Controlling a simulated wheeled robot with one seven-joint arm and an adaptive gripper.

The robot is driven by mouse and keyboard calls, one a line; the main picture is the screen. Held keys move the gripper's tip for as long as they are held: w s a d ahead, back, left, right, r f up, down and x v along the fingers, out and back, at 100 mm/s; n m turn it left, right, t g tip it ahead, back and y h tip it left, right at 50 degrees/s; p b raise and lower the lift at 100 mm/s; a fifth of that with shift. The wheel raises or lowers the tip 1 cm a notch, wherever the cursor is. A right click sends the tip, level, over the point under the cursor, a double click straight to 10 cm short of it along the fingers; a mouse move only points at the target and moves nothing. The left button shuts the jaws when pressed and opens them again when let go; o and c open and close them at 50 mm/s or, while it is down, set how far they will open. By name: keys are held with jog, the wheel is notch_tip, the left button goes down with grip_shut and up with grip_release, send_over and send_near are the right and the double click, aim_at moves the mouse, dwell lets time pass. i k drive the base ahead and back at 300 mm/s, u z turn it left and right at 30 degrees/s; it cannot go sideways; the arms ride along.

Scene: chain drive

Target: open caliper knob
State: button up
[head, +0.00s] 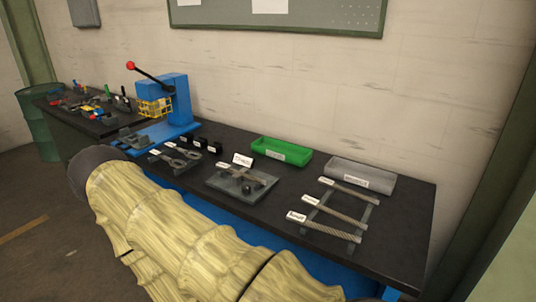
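A grey plate (213,182) lies near the middle of the dark workbench. On it are a slim metal tool (236,172), which may be the caliper, and small dark round parts (246,189), one of which may be the knob. They are too small to tell for sure. A white label card stands at the plate's back edge. My arm, in a yellowish cover, crosses the foreground in front of the bench and ends in a dark rounded part at the left. My gripper is not in view.
A green bin (281,152) and a grey bin (360,177) stand along the back. Labelled rods (334,218) lie on a rack at the right. A blue press (174,98) with a red-knobbed lever stands at the left, near wrench-like tools (178,155).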

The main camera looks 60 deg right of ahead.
aim_at(246, 189)
jog(key=z, duration=1.25)
